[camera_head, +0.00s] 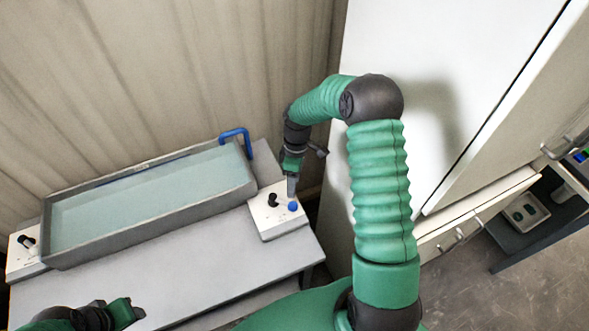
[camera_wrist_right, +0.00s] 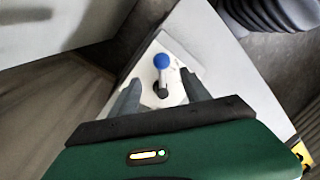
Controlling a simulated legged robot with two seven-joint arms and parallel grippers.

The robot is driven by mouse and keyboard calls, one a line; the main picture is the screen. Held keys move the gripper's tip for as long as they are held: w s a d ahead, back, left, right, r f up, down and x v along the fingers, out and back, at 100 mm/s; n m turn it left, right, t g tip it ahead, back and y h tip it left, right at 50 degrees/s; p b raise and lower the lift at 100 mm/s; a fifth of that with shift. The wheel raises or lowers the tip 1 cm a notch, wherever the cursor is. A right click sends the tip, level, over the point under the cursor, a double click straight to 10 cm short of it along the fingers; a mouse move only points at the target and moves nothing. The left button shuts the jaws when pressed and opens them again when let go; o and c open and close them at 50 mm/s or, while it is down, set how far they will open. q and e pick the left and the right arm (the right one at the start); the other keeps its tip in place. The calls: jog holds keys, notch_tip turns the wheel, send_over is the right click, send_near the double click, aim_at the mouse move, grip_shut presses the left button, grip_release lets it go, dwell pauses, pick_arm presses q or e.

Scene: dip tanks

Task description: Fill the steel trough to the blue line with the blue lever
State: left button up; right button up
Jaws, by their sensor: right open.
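The steel trough (camera_head: 150,232) stands on the grey bench with pale blue-green liquid in it. The blue lever's ball (camera_head: 293,206) is on a white control box (camera_head: 270,226) at the trough's right end. In the right wrist view the blue ball (camera_wrist_right: 162,61) sits on a short grey stem, ahead of the open fingers. My right gripper (camera_head: 292,190) is open, just above the lever; its fingers (camera_wrist_right: 164,92) are on either side of the lever's base. My left gripper (camera_head: 122,306) is low at the left, over the bench's front; its jaws are unclear.
A blue bent spout (camera_head: 237,134) rises at the trough's right end. A white cabinet (camera_head: 440,60) stands right of my right arm. The bench front (camera_head: 200,270) is clear.

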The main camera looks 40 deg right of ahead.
notch_tip(320, 180, up, 7)
jog(key=w+d, duration=0.1)
jog(key=shift+b, duration=0.3)
jog(key=shift+r, duration=0.1)
jog(key=s+a+m+t+h+b, duration=0.1)
jog(key=s+a+m+t+b, duration=0.1)
jog(key=s+a+m+t, duration=0.2)
jog(key=s+a+m, duration=0.3)
jog(key=s+a, duration=0.5)
jog(key=a, duration=0.3)
jog(key=shift+s+a+r+m+h, duration=0.15)
jog(key=shift+s+r+m+h, duration=0.1)
jog(key=shift+s+m+h, duration=0.15)
jog(key=shift+w, duration=0.1)
jog(key=shift+d, duration=0.35)
